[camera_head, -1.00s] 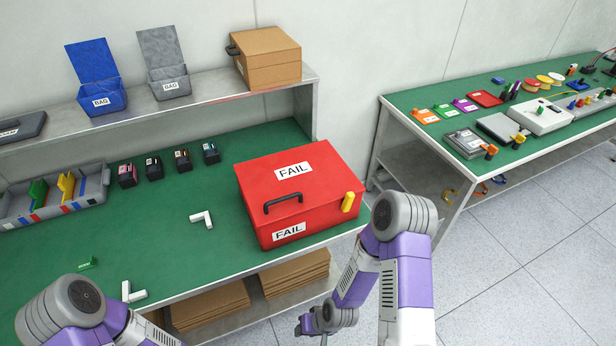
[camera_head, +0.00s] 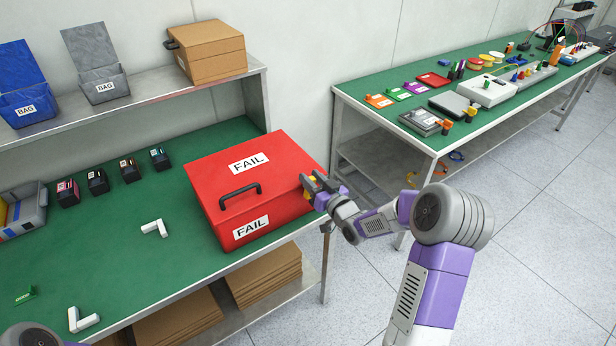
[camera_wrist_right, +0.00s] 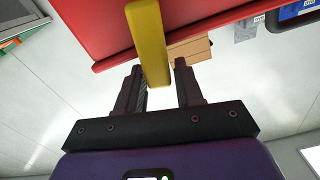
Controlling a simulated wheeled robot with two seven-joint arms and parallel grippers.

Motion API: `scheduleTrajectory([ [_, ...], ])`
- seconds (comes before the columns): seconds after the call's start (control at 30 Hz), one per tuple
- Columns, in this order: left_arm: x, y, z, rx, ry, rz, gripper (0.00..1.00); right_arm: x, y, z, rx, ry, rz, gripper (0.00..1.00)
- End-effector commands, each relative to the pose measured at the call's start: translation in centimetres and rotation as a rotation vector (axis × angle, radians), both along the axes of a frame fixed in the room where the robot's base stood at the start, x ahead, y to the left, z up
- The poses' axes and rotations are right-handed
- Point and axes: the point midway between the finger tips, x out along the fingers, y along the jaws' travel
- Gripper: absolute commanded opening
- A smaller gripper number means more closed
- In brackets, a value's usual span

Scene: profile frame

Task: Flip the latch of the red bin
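The red bin (camera_head: 262,190) stands shut on the green table, with FAIL labels on its lid and front and a black handle (camera_head: 240,195) on its front part. Its yellow latch is at the right side, mostly hidden by my right gripper (camera_head: 313,184) in the head view. In the right wrist view the latch (camera_wrist_right: 149,45) hangs down from the red edge, its lower end between the fingers of my right gripper (camera_wrist_right: 160,82), closer to the left finger. The fingers are apart; whether one touches the latch I cannot tell. My left gripper is out of view.
White angled profile pieces (camera_head: 154,228) lie on the green table (camera_head: 110,255) left of the bin. A metal shelf (camera_head: 150,95) carries two open small bins and a cardboard box (camera_head: 208,52). A second table stands at the right, beyond a gap.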

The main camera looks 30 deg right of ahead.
Motion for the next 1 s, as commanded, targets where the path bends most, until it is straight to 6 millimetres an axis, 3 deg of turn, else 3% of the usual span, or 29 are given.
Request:
scheduleTrajectory([
  [0.2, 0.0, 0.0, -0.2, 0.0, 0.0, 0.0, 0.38, 2.0, 0.2, -0.1, 0.001, 0.002, 0.0, 0.36],
  [0.47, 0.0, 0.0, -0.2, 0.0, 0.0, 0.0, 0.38, 2.2, 0.2, -0.1, 0.001, 0.002, -0.001, 0.36],
  [0.5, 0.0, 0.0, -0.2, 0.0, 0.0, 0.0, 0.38, 2.2, 0.2, -0.1, 0.001, 0.002, -0.001, 0.35],
  [0.73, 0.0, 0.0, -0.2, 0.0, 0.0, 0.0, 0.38, 2.2, 0.2, -0.1, 0.001, 0.003, 0.0, 0.0],
  [0.87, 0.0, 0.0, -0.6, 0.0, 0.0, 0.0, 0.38, 2.2, 0.3, -0.2, -0.013, 0.001, -0.001, 0.0],
  [1.0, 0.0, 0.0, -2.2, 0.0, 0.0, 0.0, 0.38, 2.2, 0.7, -0.4, -0.078, -0.005, 0.0, 0.0],
])
